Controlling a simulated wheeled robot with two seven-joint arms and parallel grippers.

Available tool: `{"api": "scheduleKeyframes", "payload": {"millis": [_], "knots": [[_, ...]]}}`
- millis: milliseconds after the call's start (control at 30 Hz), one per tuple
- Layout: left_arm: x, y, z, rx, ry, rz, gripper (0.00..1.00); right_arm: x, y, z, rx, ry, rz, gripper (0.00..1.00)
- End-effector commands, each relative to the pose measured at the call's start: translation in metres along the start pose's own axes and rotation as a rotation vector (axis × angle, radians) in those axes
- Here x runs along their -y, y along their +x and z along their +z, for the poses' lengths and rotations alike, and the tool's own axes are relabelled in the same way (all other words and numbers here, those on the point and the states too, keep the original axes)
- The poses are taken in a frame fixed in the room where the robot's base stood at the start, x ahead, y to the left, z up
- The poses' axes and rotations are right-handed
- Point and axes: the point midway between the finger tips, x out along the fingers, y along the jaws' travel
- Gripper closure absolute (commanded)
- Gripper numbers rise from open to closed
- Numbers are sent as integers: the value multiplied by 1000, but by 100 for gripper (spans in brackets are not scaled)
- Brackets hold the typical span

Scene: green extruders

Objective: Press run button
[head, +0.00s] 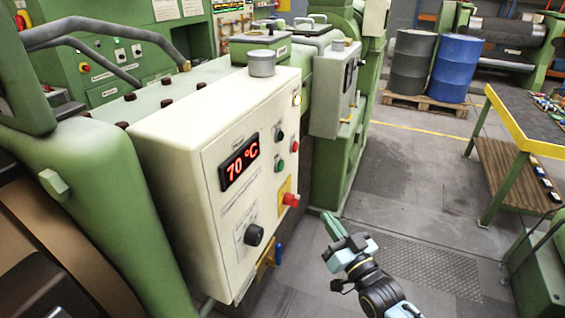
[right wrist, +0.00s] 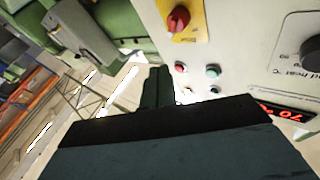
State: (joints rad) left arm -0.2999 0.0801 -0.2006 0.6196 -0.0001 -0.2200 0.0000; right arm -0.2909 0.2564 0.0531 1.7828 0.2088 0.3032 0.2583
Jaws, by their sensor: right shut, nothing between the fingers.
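A cream control box (head: 215,150) on the green machine has a red 70 °C display (head: 239,163). Its front carries a green button (head: 280,166), a red button (head: 294,147) and a black control (head: 279,134). The green button also shows in the right wrist view (right wrist: 213,71), beside the red one (right wrist: 180,68). No run label is readable. My right gripper (head: 333,226) is shut and empty, in front of the panel and to its right, apart from it. Its dark fingers (right wrist: 158,86) point toward the button area in the right wrist view. My left gripper is not in view.
A second grey box (head: 336,90) stands behind. The floor right of the panel is clear up to a yellow-edged bench (head: 510,118).

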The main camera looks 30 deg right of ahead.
Motion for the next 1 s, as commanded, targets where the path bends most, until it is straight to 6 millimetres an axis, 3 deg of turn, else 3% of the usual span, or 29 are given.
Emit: {"api": "scheduleKeyframes", "payload": {"millis": [33, 100, 200, 300, 767, 1000], "knots": [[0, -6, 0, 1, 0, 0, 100, 6, 6, -30, -60, 7, -19, 100], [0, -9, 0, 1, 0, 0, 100, 13, 11, -61, -129, 17, -41, 100], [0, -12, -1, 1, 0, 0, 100, 20, 14, -93, -201, 30, -66, 100], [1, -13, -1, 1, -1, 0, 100, 24, 15, -110, -240, 36, -81, 100], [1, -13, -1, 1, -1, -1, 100, 26, 16, -115, -255, 39, -86, 100], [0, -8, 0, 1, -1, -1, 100, 39, 32, -108, -257, 40, -86, 100]]}}
